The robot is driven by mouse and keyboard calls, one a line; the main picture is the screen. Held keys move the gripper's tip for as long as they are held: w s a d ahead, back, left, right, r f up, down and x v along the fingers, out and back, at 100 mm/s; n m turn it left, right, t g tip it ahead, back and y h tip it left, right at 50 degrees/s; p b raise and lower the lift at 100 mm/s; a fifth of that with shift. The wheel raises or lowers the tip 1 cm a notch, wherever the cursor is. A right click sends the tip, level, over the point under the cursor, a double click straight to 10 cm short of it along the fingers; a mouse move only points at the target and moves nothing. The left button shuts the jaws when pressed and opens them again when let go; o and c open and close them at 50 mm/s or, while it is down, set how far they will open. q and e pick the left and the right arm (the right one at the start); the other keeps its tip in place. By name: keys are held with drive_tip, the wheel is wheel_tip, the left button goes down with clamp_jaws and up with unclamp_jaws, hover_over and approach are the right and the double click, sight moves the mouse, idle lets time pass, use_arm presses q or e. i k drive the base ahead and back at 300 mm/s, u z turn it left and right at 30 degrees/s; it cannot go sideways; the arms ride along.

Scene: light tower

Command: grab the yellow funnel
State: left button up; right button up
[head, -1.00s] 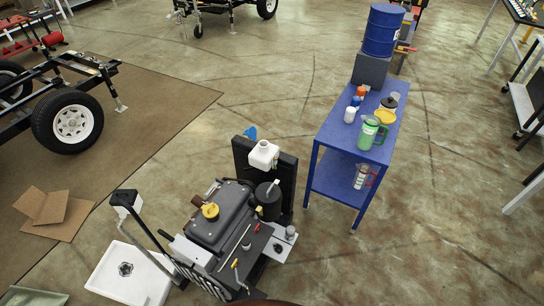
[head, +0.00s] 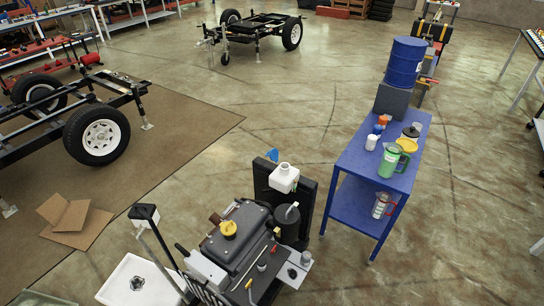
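A round yellow piece, which looks like the yellow funnel (head: 407,146), lies on the blue table (head: 357,162) between a dark-lidded item and a green pitcher. It is small here, so its full shape is hard to tell. Another yellow piece, like a cap (head: 229,229), sits on top of the dark grey engine unit (head: 237,243) at bottom centre. Neither of my grippers shows in the head view.
The green pitcher (head: 391,160), a white cup (head: 371,142) and a dark-lidded container (head: 411,131) crowd the funnel. A clear jug (head: 381,205) is on the lower shelf. Floor right of the table is free.

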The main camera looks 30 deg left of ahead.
sight(409, 146)
drive_tip(key=k, duration=0.3)
drive_tip(key=z, duration=1.3)
drive_tip(key=i, duration=3.3)
drive_tip(key=u, duration=1)
drive_tip(key=i, duration=5.2)
drive_tip(key=u, duration=0.7)
